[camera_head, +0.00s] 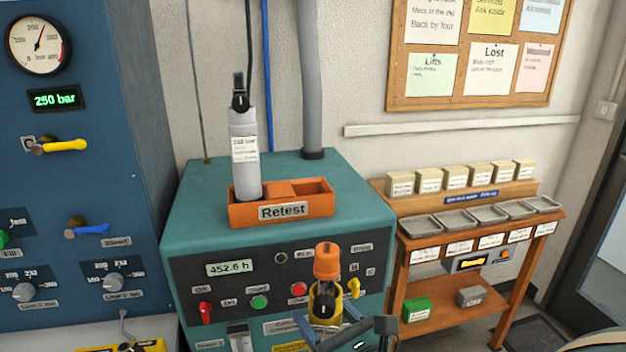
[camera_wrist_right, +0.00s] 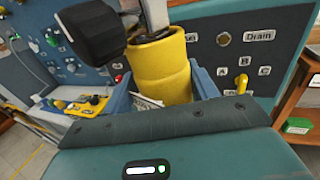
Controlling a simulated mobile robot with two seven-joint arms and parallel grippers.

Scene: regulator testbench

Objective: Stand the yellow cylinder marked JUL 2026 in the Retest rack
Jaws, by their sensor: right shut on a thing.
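A yellow cylinder (camera_head: 325,312) with a black valve knob is at the bottom centre of the head view. In the right wrist view the yellow cylinder (camera_wrist_right: 160,75) stands between the fingers, with a silver neck and a black knob above it. No date can be read on it. My right gripper (camera_wrist_right: 162,88) is shut on it, in front of the teal machine. The orange Retest rack (camera_head: 306,203) is on top of that machine, farther back and to the left. A grey cylinder (camera_head: 245,165) stands in its left compartment; the right compartment looks empty. My left gripper is not in view.
The teal cabinet (camera_head: 345,213) has free top around the rack. A grey pipe (camera_head: 311,80) and a blue hose rise behind it. An orange-topped part (camera_head: 327,262) shows just behind the yellow cylinder. A wooden shelf (camera_head: 470,240) with trays stands to the right.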

